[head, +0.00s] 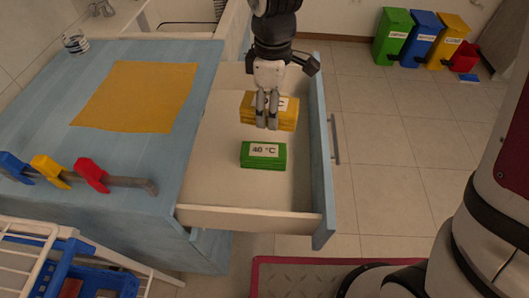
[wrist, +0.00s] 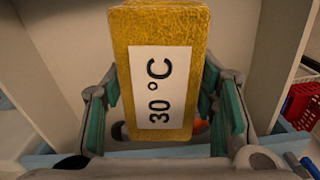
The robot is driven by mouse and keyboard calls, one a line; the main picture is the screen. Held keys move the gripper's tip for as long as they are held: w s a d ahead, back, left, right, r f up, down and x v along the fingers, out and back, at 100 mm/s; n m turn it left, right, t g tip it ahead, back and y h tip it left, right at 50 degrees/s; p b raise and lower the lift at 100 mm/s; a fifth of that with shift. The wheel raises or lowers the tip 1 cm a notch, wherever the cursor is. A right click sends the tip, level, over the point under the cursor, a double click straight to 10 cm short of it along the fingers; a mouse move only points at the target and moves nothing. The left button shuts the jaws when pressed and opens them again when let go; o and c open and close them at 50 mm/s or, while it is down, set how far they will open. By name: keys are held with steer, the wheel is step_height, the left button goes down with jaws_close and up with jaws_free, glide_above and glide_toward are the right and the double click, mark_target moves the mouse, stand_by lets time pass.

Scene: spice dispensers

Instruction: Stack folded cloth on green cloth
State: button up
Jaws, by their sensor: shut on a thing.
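The folded yellow cloth (head: 286,117), with a white "30 °C" label, is in my gripper (head: 266,122) above the open drawer. The wrist view shows the yellow cloth (wrist: 195,45) large, with the green-padded fingers of my gripper (wrist: 165,112) on either side of it. My gripper is shut on it. The folded green cloth (head: 263,163), labelled "40 °C", lies flat in the drawer. In the head view it appears just below and nearer than the yellow cloth, apart from it. The green cloth cannot be made out in the wrist view.
The open drawer (head: 215,165) has a pale floor with free room around the green cloth. A blue counter (head: 60,80) at left carries a flat orange cloth (head: 137,97) and a rail with coloured clips (head: 92,174). Coloured bins (head: 421,38) stand far off at right.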

mark_target(264, 150)
steer(key=shift+s+a+f+n+b, duration=0.45)
steer(key=shift+a+n, duration=0.15)
steer(key=shift+n, duration=0.1)
steer(key=shift+s+a+f, duration=0.1)
steer(key=shift+f, duration=0.25)
step_height(264, 150, down, 9)
steer(key=shift+f+b, duration=0.1)
steer(key=shift+b, duration=0.85)
steer(key=shift+f, duration=0.1)
steer(key=o, duration=1.2)
step_height(264, 150, up, 12)
steer(key=shift+r+p, duration=0.15)
steer(key=shift+p, duration=0.9)
